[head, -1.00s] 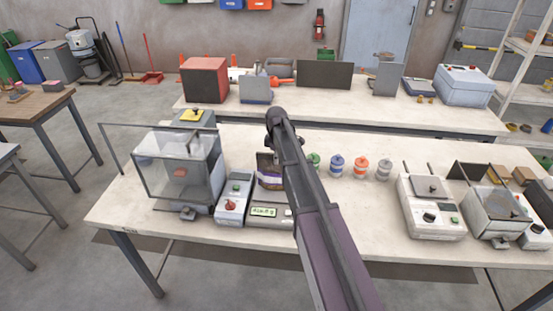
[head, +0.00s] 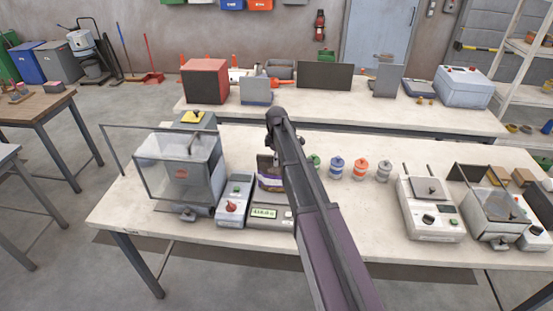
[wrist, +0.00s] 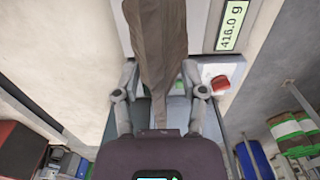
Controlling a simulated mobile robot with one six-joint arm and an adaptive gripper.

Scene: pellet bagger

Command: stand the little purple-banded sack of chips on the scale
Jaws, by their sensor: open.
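The brown sack (head: 265,166) with its purple band is partly hidden behind my arm in the head view. It looks upright on the scale (head: 286,223), whose display shows in the wrist view (wrist: 233,22) and reads 416.0 g. In the wrist view the sack (wrist: 160,40) is a brown, tapering shape. My gripper (wrist: 160,72) is open, one finger on each side of the sack, with gaps visible beside its narrow end. The sack's base and band are hidden in the wrist view. My arm hides the fingers in the head view.
A glass-walled balance (head: 180,165) and a small device with a red knob (head: 232,207) stand left of the scale. Several small jars (head: 337,168) stand right of my arm. Another scale (head: 430,215) stands farther right, with clear bench between.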

